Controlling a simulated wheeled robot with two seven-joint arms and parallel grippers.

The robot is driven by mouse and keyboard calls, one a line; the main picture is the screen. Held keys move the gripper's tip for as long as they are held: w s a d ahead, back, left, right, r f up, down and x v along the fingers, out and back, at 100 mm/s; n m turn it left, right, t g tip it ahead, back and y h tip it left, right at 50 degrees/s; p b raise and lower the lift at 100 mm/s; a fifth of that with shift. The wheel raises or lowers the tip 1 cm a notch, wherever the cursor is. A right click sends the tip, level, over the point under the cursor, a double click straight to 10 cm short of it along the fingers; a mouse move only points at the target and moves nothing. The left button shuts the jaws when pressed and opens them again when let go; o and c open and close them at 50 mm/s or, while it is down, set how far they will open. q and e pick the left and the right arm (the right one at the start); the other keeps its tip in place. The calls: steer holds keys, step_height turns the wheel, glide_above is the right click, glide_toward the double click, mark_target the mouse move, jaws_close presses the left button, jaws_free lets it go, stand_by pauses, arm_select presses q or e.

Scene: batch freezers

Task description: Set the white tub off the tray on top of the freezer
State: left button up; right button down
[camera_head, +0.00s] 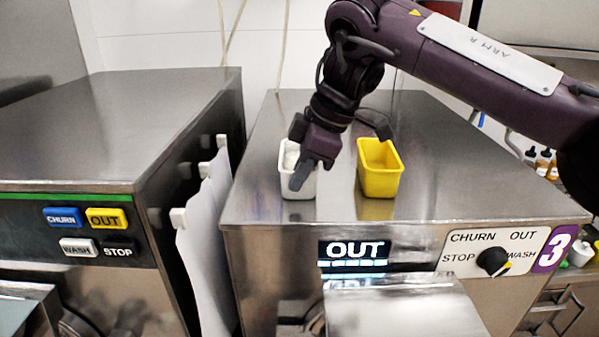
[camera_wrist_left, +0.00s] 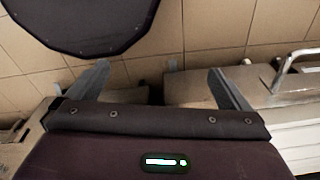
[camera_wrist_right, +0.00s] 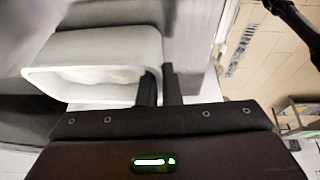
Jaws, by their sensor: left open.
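The white tub (camera_head: 298,188) stands upright on the steel top of the freezer marked 3 (camera_head: 455,180), left of a yellow tub (camera_head: 380,178). Its mouth shows in the right wrist view (camera_wrist_right: 90,45), with pale contents inside. My right gripper (camera_head: 303,155) is over the tub. Its two fingers (camera_wrist_right: 160,88) are close together, one on each side of the tub's wall, and look shut on it. My left gripper (camera_wrist_left: 160,85) is wide open and empty in the left wrist view, outside the head view. I cannot make out a tray under the tub.
Another freezer (camera_head: 100,130) with CHURN, OUT, WASH and STOP buttons stands to the left across a narrow gap. White panels (camera_head: 207,230) hang in that gap. The freezer top is clear in front and to the right of the yellow tub. Small bottles (camera_head: 543,160) stand at far right.

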steer(key=c, duration=1.6)
jaws_free()
steer(key=shift+s, duration=0.1)
steer(key=shift+d+r, duration=0.2)
steer(key=shift+r, duration=0.35)
steer(key=w+v, duration=0.1)
steer(key=v, duration=1)
steer(key=shift+s, duration=0.5)
steer(key=shift+f, duration=0.1)
